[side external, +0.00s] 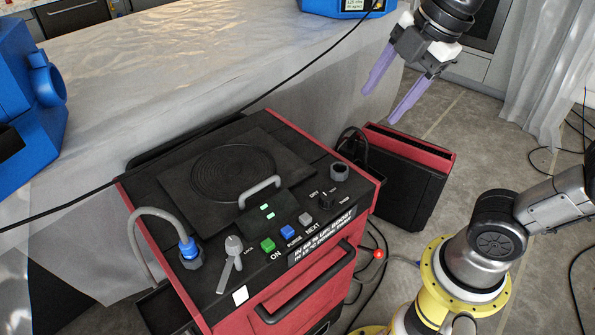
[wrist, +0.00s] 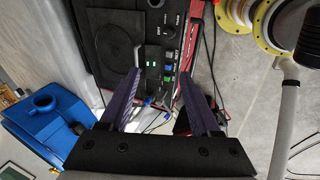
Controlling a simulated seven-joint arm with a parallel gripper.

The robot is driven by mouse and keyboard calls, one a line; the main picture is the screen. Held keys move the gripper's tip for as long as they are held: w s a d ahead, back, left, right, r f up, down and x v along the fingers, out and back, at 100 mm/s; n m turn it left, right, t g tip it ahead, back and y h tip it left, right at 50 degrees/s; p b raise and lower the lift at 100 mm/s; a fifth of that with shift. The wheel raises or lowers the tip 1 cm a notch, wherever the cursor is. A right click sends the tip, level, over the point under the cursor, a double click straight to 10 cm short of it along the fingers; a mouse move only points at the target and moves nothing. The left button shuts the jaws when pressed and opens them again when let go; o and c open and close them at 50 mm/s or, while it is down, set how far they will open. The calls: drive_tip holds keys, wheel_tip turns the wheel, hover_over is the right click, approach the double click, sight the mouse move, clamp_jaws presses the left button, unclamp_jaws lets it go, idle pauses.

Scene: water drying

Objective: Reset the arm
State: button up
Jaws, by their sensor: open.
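My gripper (side external: 391,96) is at the upper right in the side external view, raised in the air above and to the right of the red and black machine (side external: 305,280). Its two purple fingers are spread apart with nothing between them. In the wrist view the open fingers (wrist: 158,88) point toward the machine (wrist: 113,35), whose panel shows beyond them. The machine has a round ribbed plate (side external: 233,172), a grey handle (side external: 259,190), and green, blue and grey buttons. A grey lever (side external: 231,265) stands at its front left.
A red and black box (side external: 405,175) stands on the floor right of the machine. A plastic-covered surface (side external: 180,60) lies behind, with blue equipment (side external: 30,90) at left and a blue device (side external: 348,8) at the back. Cables cross the area.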

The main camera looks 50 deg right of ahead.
drive_tip(key=s+d+f+m, duration=0.1)
drive_tip(key=s+f+m, duration=0.2)
drive_tip(key=m, duration=0.5)
drive_tip(key=s+d+f+m+t, duration=0.1)
drive_tip(key=s+f+m, duration=0.2)
drive_tip(key=f+m, duration=0.2)
drive_tip(key=m, duration=0.3)
drive_tip(key=shift+s+d+f+h, duration=0.25)
drive_tip(key=shift+d+f+h, duration=0.05)
drive_tip(key=shift+d, duration=0.1)
